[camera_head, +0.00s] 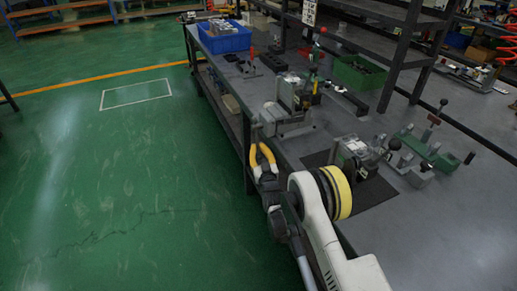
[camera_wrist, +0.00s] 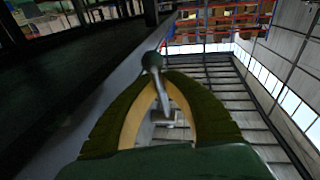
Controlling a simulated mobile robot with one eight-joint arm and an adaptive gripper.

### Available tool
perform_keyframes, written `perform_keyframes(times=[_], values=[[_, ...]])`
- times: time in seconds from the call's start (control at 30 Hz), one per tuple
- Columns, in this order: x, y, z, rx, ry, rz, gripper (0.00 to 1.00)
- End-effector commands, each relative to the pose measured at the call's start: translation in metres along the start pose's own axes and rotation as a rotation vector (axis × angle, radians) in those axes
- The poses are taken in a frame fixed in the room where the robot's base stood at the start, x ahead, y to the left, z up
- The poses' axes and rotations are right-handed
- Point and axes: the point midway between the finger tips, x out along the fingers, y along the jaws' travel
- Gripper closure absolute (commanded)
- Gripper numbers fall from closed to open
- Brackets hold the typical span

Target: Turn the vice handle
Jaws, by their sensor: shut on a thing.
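The grey vice (camera_head: 287,118) stands at the near left edge of the workbench. My gripper (camera_head: 262,150), with yellow fingers, is just off that edge, in front of the vice. In the wrist view my gripper (camera_wrist: 158,76) has its fingertips drawn together on the metal vice handle (camera_wrist: 152,60). The handle's round knob shows at the fingertips, and a metal rod shows in the gap between the fingers. In the head view I cannot make out the handle clearly at the fingers.
The grey workbench (camera_head: 440,215) carries a second valve block (camera_head: 353,152) on a dark mat, a green fixture (camera_head: 428,150), a blue bin (camera_head: 224,37) and a green bin (camera_head: 359,73). Shelf posts rise behind. The green floor (camera_head: 110,190) left of the bench is clear.

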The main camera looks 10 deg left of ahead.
Motion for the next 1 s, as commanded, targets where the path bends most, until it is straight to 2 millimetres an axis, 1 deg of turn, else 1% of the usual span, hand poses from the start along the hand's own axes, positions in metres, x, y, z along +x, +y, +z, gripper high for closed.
perform_keyframes(times=[0.27, 0.3, 0.37, 0.77, 0.87, 1.0], values=[[0.000, -0.001, 0.000, 0.000, 0.000, -0.001, 1.00], [0.000, -0.001, 0.000, 0.000, 0.000, -0.001, 0.85], [0.000, -0.001, 0.000, 0.000, 0.000, -0.001, 0.67], [-0.001, -0.001, -0.002, -0.005, -0.016, -0.005, 0.67], [-0.004, -0.001, -0.004, -0.012, -0.056, -0.012, 0.67], [-0.011, 0.003, -0.010, -0.030, -0.160, -0.014, 0.67]])
